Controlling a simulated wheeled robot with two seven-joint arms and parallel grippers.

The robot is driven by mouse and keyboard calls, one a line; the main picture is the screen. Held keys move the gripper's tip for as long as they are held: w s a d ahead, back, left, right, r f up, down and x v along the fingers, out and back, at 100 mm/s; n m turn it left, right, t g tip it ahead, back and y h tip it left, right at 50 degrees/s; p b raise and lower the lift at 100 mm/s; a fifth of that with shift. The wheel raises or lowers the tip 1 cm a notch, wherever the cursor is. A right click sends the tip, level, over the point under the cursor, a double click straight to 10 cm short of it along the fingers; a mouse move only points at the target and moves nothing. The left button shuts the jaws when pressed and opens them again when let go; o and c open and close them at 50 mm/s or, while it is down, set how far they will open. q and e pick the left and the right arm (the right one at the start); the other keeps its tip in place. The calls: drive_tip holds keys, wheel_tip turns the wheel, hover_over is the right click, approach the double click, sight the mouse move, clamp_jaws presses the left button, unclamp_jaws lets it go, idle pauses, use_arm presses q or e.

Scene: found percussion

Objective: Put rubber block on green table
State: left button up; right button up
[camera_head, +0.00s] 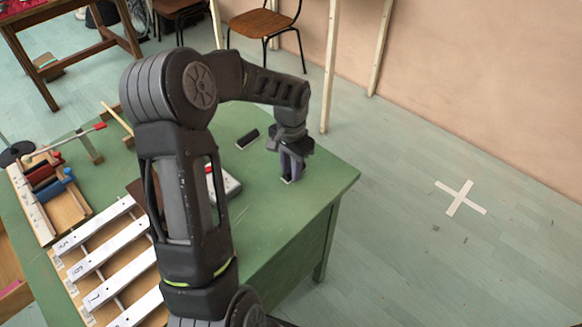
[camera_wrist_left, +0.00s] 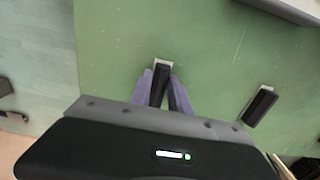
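The green table (camera_head: 268,212) fills the middle of the head view, and its green top (camera_wrist_left: 215,50) fills most of the left wrist view. My left gripper (camera_head: 291,172) is low over the table's right part, fingers down. In the left wrist view its purple fingers (camera_wrist_left: 161,88) are closed around a dark block (camera_wrist_left: 159,80) with a pale end, which I take as the rubber block. The pale end is at or just above the tabletop; I cannot tell whether it touches. My right gripper is not in view.
A similar black block with a pale edge (camera_head: 247,139) lies on the table, left of my gripper. A xylophone with pale bars (camera_head: 104,248), a wooden box (camera_head: 47,194) and a grey-white object (camera_head: 226,183) are further left. The table's right corner is clear.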

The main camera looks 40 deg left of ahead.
use_arm(q)
drive_tip(key=o, duration=0.3)
drive_tip(key=shift+o, duration=0.2)
drive_tip(key=shift+r, duration=0.15)
wheel_tip(320, 180, up, 12)
idle(0.3)
idle(0.5)
